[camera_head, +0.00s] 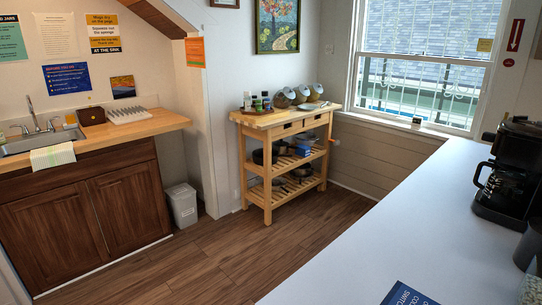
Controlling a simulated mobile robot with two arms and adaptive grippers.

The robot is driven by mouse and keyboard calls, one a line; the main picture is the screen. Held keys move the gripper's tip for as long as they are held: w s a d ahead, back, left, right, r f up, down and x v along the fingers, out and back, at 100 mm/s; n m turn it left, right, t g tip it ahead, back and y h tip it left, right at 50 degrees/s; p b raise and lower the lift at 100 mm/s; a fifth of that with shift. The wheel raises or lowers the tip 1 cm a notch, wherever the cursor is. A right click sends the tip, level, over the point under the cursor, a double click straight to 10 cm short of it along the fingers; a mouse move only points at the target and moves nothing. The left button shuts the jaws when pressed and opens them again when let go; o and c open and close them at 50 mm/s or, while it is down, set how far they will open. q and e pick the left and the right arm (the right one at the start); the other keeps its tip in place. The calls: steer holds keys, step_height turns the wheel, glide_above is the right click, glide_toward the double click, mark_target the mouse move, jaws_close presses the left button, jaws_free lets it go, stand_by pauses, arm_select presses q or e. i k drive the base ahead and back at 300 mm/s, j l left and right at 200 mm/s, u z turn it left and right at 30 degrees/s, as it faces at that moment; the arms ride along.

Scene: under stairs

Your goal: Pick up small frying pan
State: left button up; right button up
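The pieces are too small to tell which one is the small frying pan. Neither of my grippers shows in the head view.
A white counter (400,225) fills the right foreground, with a black coffee maker (508,180) on it. A sink cabinet (85,205) is at the left. A small bin (182,204) stands left of the cart. The wooden floor (240,255) between is clear.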

mark_target(279, 184)
steer(key=i+j, duration=0.3)
steer(key=j, duration=0.15)
steer(key=i+j+z, duration=0.1)
steer(key=i+j, duration=0.5)
steer(key=j, duration=0.25)
steer(key=i+j+z, duration=0.1)
steer(key=i+j, duration=0.2)
steer(key=j, duration=0.15)
